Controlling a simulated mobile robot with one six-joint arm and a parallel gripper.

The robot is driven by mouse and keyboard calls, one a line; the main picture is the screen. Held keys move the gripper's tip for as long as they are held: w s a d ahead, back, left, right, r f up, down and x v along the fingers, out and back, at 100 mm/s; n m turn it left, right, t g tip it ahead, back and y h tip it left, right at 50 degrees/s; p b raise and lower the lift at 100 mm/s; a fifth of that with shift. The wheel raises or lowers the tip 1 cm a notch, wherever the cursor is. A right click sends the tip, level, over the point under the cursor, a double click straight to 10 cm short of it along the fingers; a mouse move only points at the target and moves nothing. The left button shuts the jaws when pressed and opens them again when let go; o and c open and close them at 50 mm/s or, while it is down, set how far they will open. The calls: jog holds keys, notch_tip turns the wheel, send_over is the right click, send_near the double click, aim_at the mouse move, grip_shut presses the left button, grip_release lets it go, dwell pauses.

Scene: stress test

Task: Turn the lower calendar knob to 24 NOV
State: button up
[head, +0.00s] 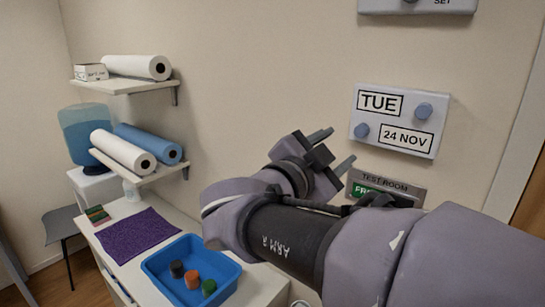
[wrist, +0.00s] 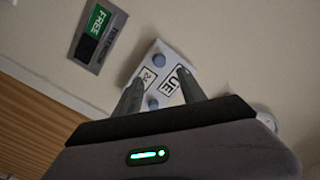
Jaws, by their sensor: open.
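The calendar panel (head: 391,141) is a pale plate on the wall, with windows reading "TUE" and "24 NOV". The lower knob (head: 361,131) is blue-grey and sits left of the "24 NOV" window; the upper knob (head: 424,111) sits right of "TUE". My gripper (head: 333,149) is open and empty, left of the panel. In the wrist view, its fingers (wrist: 159,80) point towards the panel, which appears tilted between and beyond them. Both knobs show there, the lower one (wrist: 167,53) near the top; the right finger covers part of "TUE".
A "TEST ROOM" sign (head: 411,187) with a green "FREE" field is below the panel, partly behind my arm. Another device (head: 417,5) is above it. Shelves with rolls (head: 122,150) and a counter with a blue bin (head: 158,267) are at left.

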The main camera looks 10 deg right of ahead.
jog(key=v, duration=0.6)
jog(key=shift+s+a, duration=0.25)
jog(key=a+f+n+t+y+b, duration=0.1)
jog(key=a+f+n+y+b, duration=0.3)
jog(key=f+y, duration=0.35)
jog(key=a+f+n+t+y+b, duration=0.2)
jog(key=a+f+n+y+b, duration=0.1)
jog(key=f+n+y+b, duration=0.4)
jog(key=s+d+f+g, duration=0.2)
jog(key=s+f+g, duration=0.3)
jog(key=s+f, duration=0.3)
jog(key=s+d+f+n+g+b, duration=0.1)
jog(key=s+d+f+g, duration=0.1)
jog(key=s+f+g, duration=0.3)
jog(key=s+f, duration=0.4)
jog(key=f, duration=0.3)
jog(key=shift+s+d+f+n, duration=0.2)
jog(key=shift+s+f+n, duration=0.1)
jog(key=shift+s+f, duration=0.05)
